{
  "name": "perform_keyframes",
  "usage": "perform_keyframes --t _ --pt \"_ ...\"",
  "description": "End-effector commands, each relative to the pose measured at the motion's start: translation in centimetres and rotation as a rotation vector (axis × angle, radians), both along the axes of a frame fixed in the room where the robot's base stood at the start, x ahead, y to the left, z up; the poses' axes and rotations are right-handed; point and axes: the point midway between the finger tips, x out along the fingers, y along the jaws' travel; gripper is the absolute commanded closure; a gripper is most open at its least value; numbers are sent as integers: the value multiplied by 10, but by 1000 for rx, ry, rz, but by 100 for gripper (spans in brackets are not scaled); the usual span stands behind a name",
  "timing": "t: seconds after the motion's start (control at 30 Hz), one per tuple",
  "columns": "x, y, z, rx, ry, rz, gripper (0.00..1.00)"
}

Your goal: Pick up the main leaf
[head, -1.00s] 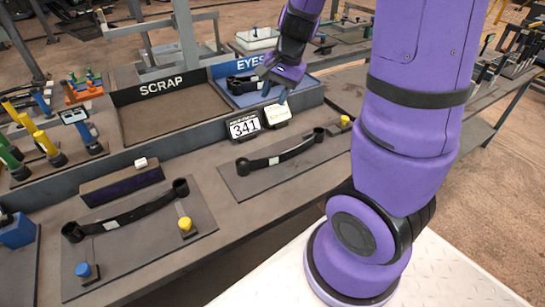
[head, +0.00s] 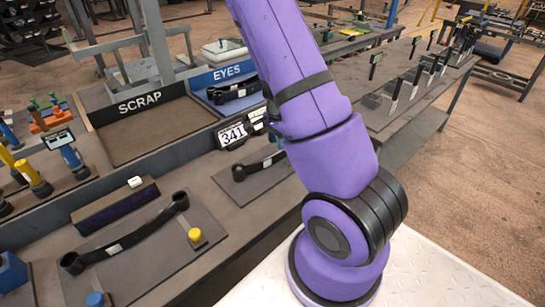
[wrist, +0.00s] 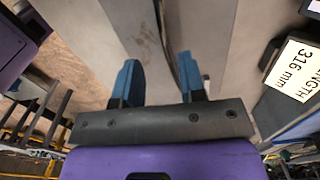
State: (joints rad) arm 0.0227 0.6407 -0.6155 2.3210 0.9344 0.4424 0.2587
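A long black leaf with an eye at each end (head: 125,238) lies on the left grey plate in the head view. A second dark leaf (head: 262,165) lies on the right plate, its right part hidden behind my arm. The views do not settle which is the main leaf. My gripper (wrist: 160,80) shows in the wrist view with its two blue fingers apart and nothing seen held. A thin dark curved strip (wrist: 164,35) runs ahead of the fingers, perhaps a leaf's edge. In the head view my arm hides the gripper.
A SCRAP tray (head: 150,130) is empty. The blue EYES tray (head: 215,103) holds a dark leaf-like part. A 341 display (head: 233,135) stands behind the right plate. A 316 mm card (wrist: 294,70) is right of my fingers. Yellow (head: 195,235) and blue (head: 95,299) knobs flank the left leaf.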

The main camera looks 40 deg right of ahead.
Motion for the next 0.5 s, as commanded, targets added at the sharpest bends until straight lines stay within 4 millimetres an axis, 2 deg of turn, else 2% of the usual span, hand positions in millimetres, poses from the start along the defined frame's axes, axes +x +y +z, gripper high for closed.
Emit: perform_keyframes --t 0.1,0.37,0.5 --pt "0 0 -16 1 1 -1 63" --pt "2 2 -33 1 1 1 63" --pt "5 3 -52 1 1 -1 63"
